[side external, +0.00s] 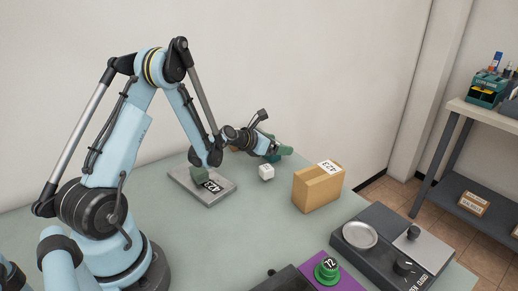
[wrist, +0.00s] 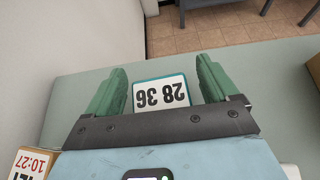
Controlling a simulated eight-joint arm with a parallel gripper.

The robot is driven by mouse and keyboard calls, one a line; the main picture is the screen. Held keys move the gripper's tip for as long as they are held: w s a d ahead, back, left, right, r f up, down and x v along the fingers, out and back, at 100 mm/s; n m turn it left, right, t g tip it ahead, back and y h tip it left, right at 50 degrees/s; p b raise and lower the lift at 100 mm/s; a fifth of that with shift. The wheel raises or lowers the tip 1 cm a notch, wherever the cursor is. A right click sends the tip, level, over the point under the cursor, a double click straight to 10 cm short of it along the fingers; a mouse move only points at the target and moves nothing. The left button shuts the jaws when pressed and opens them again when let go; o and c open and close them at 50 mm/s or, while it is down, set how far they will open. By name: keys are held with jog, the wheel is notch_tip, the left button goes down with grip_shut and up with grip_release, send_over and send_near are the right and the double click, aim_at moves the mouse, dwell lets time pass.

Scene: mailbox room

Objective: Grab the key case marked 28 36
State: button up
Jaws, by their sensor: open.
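The key case (wrist: 160,92) marked 28 36 shows in the wrist view as a white label with a teal border, its digits upside down. It lies between the two green fingers of my gripper (wrist: 160,68), with a gap on each side. The gripper's dark palm edge hides its near part. In the side view my gripper (side external: 284,151) is low over the far part of the table, and I cannot clearly make out the case there. The jaws are open and hold nothing.
A grey plate (side external: 224,195) with a block and number label lies left. A scale (side external: 390,250) and a green knob on a purple base (side external: 327,271) are in front.

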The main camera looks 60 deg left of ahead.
jog(key=c, duration=1.1)
jog(key=shift+r, duration=0.15)
jog(key=shift+c, duration=0.2)
